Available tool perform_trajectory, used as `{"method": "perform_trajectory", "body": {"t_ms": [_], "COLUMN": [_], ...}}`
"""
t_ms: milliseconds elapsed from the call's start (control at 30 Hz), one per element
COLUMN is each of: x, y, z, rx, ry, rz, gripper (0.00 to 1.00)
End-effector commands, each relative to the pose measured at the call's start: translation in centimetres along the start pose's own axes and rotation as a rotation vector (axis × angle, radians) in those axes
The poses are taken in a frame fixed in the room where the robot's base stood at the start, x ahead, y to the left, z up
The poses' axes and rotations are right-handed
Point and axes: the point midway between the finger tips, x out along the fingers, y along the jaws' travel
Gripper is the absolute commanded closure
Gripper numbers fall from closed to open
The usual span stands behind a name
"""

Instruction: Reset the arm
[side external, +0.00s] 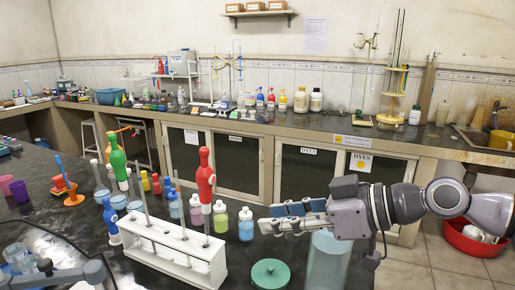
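My gripper (266,219) is at the right, level and pointing left. It is above the dark bench near a clear glass cylinder (328,262), and no object shows held in it. The two fingers overlap from this side, so their gap is unclear. My arm reaches in from the right edge.
A white rack (172,250) holds upright rods, with red (205,180) and green (117,157) bulb-like pieces on or near it. A green round lid (270,273) lies in front. Several small bottles stand behind the rack. A red basin (470,239) is on the floor at right.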

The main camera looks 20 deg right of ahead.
Motion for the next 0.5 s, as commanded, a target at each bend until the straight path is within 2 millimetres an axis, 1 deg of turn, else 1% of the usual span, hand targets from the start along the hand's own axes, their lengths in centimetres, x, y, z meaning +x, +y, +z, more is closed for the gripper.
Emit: {"method": "perform_trajectory", "body": {"t_ms": [33, 67, 100, 167, 200, 267, 300, 367, 400, 467, 500], "x": [-1.8, -2.8, -4.1, -6.2, -7.6, -9.7, -11.2, -13.3, -14.7, -16.4, -17.0], "y": [0.8, 1.1, 1.6, 2.4, 3.0, 3.9, 4.6, 5.8, 6.8, 8.5, 9.7], "z": [2.8, 4.5, 6.7, 9.9, 12.0, 14.9, 16.7, 19.3, 20.9, 22.8, 23.4], "rx": [0.020, 0.035, 0.056, 0.091, 0.118, 0.161, 0.192, 0.243, 0.280, 0.337, 0.365], "ry": [-0.088, -0.142, -0.215, -0.319, -0.385, -0.475, -0.530, -0.601, -0.638, -0.665, -0.659], "rz": [0.013, 0.022, 0.038, 0.071, 0.099, 0.150, 0.191, 0.261, 0.315, 0.403, 0.451], "gripper": [0.67, 0.67, 0.67, 0.67, 0.67, 0.67, 0.67, 0.67, 0.67, 0.67, 0.67]}}
